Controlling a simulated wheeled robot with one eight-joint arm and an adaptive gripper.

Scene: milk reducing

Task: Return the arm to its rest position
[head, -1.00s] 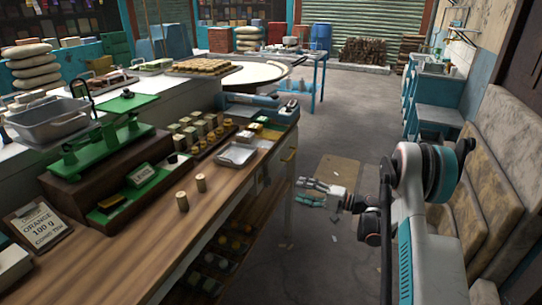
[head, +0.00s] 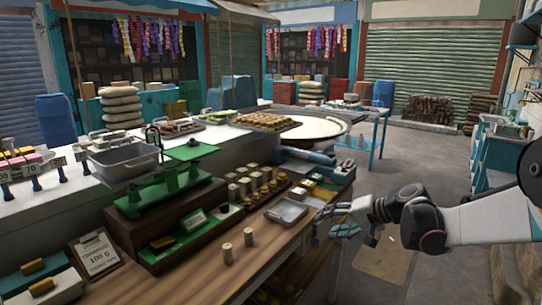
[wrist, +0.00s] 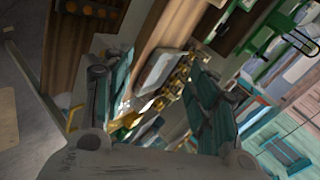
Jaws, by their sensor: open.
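My gripper (head: 332,218) is at the right edge of the wooden counter (head: 265,262) in the head view, beside the small metal tray (head: 286,211). My white and black arm reaches in from the right side. In the wrist view, the two teal-padded fingers of my gripper (wrist: 158,105) stand apart with nothing held between them. Beyond the fingers, the wrist view shows the counter tilted, with the tray (wrist: 157,70) and several small brass-coloured pieces (wrist: 178,80).
A clipboard (head: 95,252) lies at the left. A blue-grey device (head: 305,160) sits at the counter's far end. Open floor (head: 425,170) lies to the right.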

